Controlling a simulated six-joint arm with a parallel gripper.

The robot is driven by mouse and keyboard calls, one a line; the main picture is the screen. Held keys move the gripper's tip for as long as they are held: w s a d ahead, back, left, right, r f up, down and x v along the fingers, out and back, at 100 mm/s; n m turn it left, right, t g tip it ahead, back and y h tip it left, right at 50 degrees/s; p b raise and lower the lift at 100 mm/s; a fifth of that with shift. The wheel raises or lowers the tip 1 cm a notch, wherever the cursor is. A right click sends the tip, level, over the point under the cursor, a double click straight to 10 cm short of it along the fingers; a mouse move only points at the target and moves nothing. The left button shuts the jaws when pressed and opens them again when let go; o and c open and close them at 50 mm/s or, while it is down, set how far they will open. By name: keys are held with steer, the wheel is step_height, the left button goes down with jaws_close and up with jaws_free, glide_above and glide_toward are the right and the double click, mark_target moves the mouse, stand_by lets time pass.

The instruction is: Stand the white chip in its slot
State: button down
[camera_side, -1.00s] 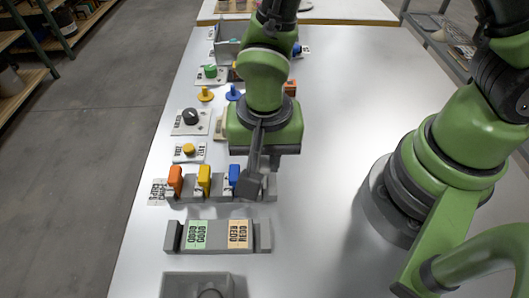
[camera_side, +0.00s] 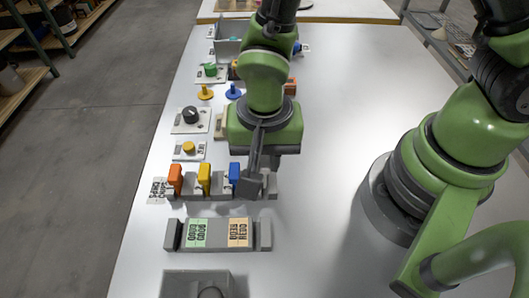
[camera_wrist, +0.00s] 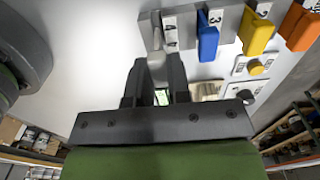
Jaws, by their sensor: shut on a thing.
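The rack (camera_side: 215,194) holds an orange chip (camera_side: 175,179), a yellow chip (camera_side: 204,179) and a blue chip (camera_side: 235,173), each standing in a slot. My gripper (camera_side: 250,187) is low at the rack's right end, right of the blue chip. In the wrist view my gripper (camera_wrist: 154,82) is shut on the white chip (camera_wrist: 157,62), which looks pale grey. The chip's far end reaches the rack by the slot marked 4 (camera_wrist: 172,38). I cannot tell whether it is inside the slot. In the side view my fingers hide the white chip.
A grey tray with green and orange labelled cards (camera_side: 217,248) lies in front of the rack. Behind the rack are a yellow knob plate (camera_side: 189,150) and a black knob plate (camera_side: 190,118). The table right of the rack is clear up to my base.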

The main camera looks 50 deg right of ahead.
steer(key=shift+f, duration=0.3)
steer(key=shift+f, duration=0.3)
steer(key=shift+f, duration=0.5)
stand_by(0.5)
steer(key=c, duration=0.7)
jaws_free()
steer(key=shift+o, duration=0.2)
steer(key=shift+r, duration=0.15)
steer(key=shift+r, duration=3.35)
